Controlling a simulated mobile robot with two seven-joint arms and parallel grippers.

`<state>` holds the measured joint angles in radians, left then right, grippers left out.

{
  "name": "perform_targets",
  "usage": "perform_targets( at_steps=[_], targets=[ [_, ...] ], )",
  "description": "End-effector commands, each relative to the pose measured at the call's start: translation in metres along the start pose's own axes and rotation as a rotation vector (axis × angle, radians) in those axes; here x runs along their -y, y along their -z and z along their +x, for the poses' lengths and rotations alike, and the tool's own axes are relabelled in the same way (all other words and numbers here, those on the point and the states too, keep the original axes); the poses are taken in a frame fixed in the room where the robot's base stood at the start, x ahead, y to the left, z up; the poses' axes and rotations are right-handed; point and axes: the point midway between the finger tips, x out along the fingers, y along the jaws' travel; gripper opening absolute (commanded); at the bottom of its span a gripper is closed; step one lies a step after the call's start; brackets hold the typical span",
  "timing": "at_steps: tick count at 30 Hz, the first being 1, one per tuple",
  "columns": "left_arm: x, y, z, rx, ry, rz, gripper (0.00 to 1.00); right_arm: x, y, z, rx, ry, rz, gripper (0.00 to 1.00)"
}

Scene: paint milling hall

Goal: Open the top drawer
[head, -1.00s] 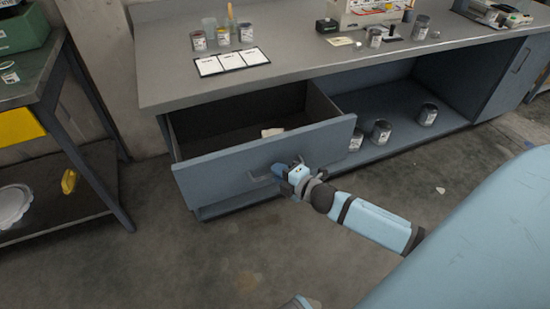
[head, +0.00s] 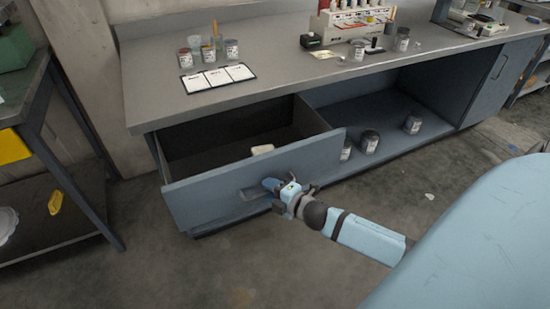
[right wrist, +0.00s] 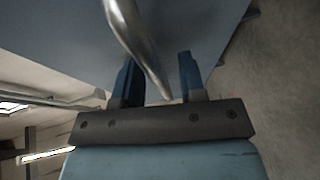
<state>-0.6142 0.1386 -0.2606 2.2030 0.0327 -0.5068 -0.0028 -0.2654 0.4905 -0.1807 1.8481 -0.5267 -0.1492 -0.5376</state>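The top drawer (head: 235,191) is blue-grey and stands pulled well out from under the worktop in the head view. Its inside shows, with a small pale block (head: 262,150) in it. My right gripper (head: 272,185) is at the drawer's front, at its handle. In the right wrist view the metal handle bar (right wrist: 135,40) runs down between the two dark blue fingers (right wrist: 160,80). The fingers are apart, with a gap beside the bar; I see no clear grip on it. My left gripper is not in view.
Jars, white cards (head: 218,78) and a rack device (head: 350,22) stand on the worktop (head: 290,80). Several cans sit on the open shelf (head: 335,172) right of the drawer. A dark side table (head: 20,95) stands at left. The floor in front is clear.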

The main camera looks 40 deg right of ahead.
Motion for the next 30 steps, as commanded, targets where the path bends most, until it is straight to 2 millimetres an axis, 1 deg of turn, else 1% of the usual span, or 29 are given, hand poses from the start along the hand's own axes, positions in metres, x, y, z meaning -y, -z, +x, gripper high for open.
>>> perform_targets(
  at_steps=[2, 5, 8, 15, 21, 25, 30],
  targets=[
    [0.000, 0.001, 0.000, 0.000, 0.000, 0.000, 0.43, 0.000, 0.000, -0.004, 0.000, 0.001, 0.000, 0.37],
    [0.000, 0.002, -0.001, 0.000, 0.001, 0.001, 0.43, 0.000, 0.000, -0.015, 0.001, 0.002, 0.001, 0.37],
    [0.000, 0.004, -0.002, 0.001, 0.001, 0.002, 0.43, 0.000, 0.000, -0.033, 0.001, 0.004, 0.001, 0.37],
    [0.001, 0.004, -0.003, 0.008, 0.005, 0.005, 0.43, 0.000, 0.001, -0.085, 0.001, 0.004, 0.001, 0.37],
    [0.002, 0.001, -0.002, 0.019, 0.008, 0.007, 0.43, 0.000, 0.000, -0.119, 0.001, 0.002, 0.002, 0.37],
    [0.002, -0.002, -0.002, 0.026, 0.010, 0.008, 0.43, 0.000, 0.000, -0.132, 0.001, 0.001, 0.002, 0.37],
    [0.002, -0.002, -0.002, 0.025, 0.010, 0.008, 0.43, 0.000, 0.000, -0.138, 0.000, 0.000, 0.000, 0.37]
  ],
)
